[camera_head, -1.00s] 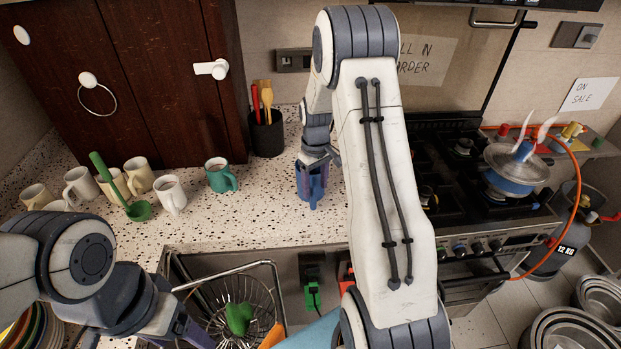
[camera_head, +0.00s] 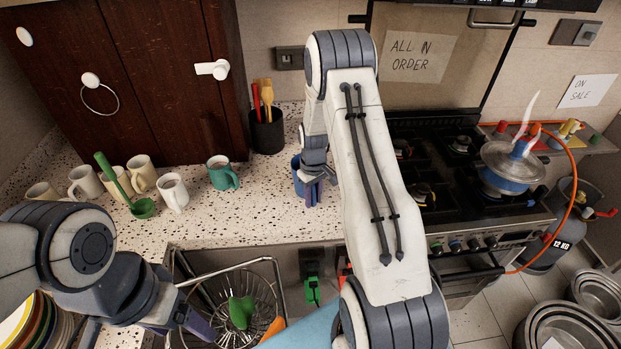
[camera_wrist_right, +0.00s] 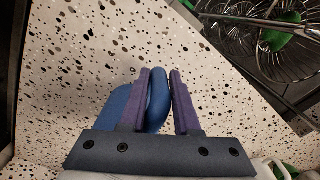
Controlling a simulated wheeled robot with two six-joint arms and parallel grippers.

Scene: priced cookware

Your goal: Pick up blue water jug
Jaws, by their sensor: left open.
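The blue water jug (camera_head: 297,168) stands on the speckled counter, mostly hidden behind my right gripper (camera_head: 314,192). In the right wrist view the jug's body (camera_wrist_right: 113,108) is at the left and its curved handle (camera_wrist_right: 159,95) lies between the two purple fingers of my right gripper (camera_wrist_right: 160,72). A thin gap seems to show beside the handle, so I cannot tell whether the fingers press on it. My left gripper (camera_head: 190,325) is open and empty at the lower left, near the sink, far from the jug.
A teal mug (camera_head: 222,174) and several cream mugs (camera_head: 86,182) stand to the left, with a green ladle (camera_head: 142,208). A dark utensil holder (camera_head: 266,133) is behind. A wire basket (camera_head: 262,292) sits in the sink in front. The stove (camera_head: 455,165) with a steaming pot (camera_head: 513,165) is right.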

